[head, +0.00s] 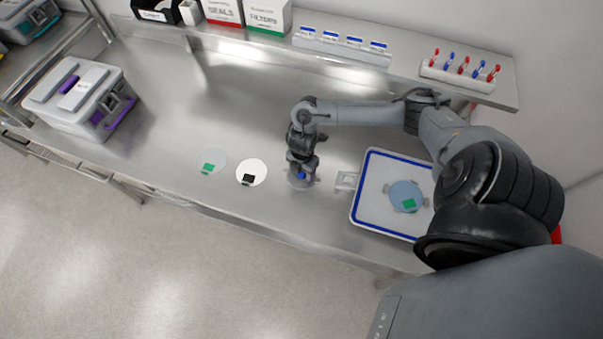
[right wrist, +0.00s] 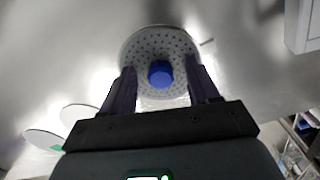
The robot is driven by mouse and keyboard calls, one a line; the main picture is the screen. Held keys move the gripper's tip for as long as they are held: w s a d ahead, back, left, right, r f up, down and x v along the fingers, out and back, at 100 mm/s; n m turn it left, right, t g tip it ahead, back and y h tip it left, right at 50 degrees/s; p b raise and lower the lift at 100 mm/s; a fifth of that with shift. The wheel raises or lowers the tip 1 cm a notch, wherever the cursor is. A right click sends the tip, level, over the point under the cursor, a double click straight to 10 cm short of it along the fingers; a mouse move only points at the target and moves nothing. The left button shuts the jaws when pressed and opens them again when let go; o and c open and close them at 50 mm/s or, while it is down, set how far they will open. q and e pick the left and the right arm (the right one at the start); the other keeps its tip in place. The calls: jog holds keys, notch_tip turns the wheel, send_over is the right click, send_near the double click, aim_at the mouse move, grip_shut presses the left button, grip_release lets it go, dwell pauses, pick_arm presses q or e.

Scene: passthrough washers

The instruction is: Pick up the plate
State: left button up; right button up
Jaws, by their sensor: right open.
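A round perforated grey plate (right wrist: 140,48) with a blue knob (right wrist: 160,74) at its middle fills the upper centre of the right wrist view. In the head view this plate (head: 294,183) lies on the steel table, mostly hidden under my right gripper (head: 301,173). My right gripper, also in the right wrist view (right wrist: 160,68), is open, with one finger on each side of the blue knob. I cannot tell whether the fingers touch the plate. My left gripper is not in view.
A white disc (head: 255,168) with a black tag and a pale disc (head: 213,157) with a green tag lie to the left. A blue-rimmed tray (head: 365,185) holding a light blue disc (head: 402,190) is to the right. A case (head: 75,95) stands far left.

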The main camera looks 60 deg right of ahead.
grip_shut()
jog(key=shift+r, duration=0.1)
dwell(0.3)
